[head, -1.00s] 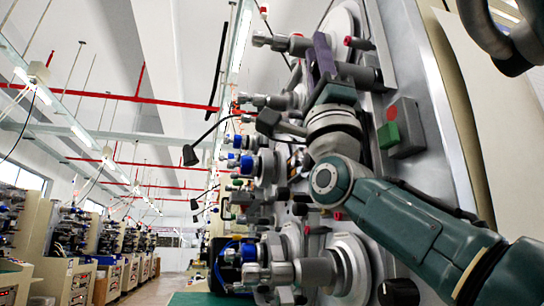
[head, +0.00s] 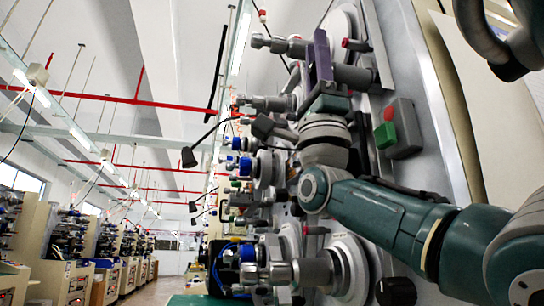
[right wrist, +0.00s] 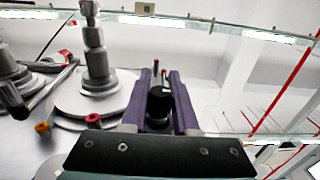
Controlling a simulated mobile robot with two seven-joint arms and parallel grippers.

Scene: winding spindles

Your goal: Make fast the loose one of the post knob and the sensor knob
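My right gripper (head: 318,48), with purple fingers, is raised against the upper part of the machine's front panel. In the right wrist view its two fingers (right wrist: 161,88) stand apart, one on each side of a black cylindrical knob (right wrist: 159,104). I cannot tell whether they touch it. Small red tips (right wrist: 164,73) show just beyond it. I cannot tell whether this black knob is the post knob or the sensor knob, nor which one is loose. A red knob (head: 349,43) sits right of the fingers in the head view.
The grey panel carries several spindles, such as one at the lower middle (head: 312,272). A switch box with green and red buttons (head: 386,135) is right of my wrist. A thin black lamp arm (head: 208,132) reaches left. The aisle at left is free.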

